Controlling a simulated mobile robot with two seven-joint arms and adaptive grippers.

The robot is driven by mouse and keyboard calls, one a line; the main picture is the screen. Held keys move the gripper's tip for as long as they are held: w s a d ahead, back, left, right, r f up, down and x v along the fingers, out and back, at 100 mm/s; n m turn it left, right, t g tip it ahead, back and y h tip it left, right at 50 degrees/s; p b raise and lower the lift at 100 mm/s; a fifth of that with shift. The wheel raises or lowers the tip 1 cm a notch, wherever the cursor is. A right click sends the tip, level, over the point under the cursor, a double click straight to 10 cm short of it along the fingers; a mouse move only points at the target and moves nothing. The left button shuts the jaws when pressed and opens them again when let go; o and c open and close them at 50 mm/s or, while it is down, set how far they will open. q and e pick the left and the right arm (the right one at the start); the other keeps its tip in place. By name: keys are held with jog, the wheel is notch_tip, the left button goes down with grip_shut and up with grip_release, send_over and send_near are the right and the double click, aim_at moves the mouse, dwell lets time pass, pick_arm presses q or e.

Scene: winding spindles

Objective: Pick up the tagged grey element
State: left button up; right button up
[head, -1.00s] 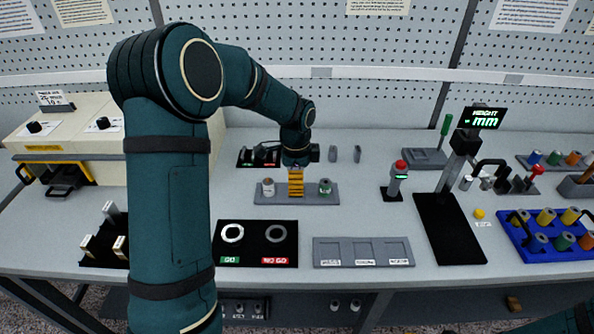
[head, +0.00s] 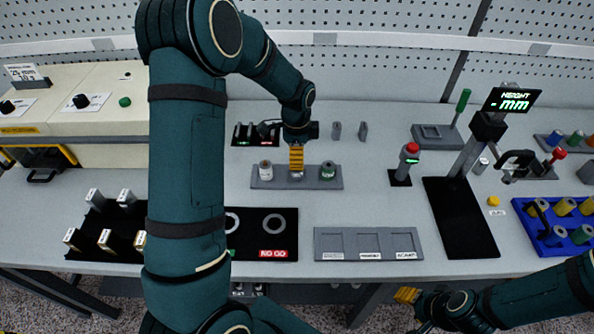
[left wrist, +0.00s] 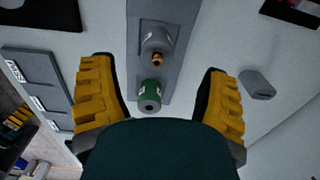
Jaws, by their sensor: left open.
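My left gripper (head: 296,160), with yellow fingers, points down over the middle of a grey tray (head: 308,185). It is open, and its fingers stand apart in the left wrist view (left wrist: 165,95). A green-topped grey element (head: 328,171) stands on the tray's right end; it shows green with a small white patch in the left wrist view (left wrist: 151,93). A pale element (head: 265,169) stands on the left end. A grey piece with a brass tip (left wrist: 154,47) shows farther up the tray. Two plain grey elements (head: 336,131) (head: 363,131) stand behind; I see no tag on them.
A three-compartment tray (head: 368,232) and a black GO/NO GO mat (head: 262,246) lie in front. A red-topped post (head: 404,172) and a height gauge (head: 470,212) stand to the right. My right gripper (head: 407,296) is low, by the table's front edge.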

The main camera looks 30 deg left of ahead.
pick_arm(q)
jog(key=shift+d+f, duration=0.15)
jog(key=shift+f, duration=3.3)
jog(key=shift+s, duration=0.1)
grip_shut()
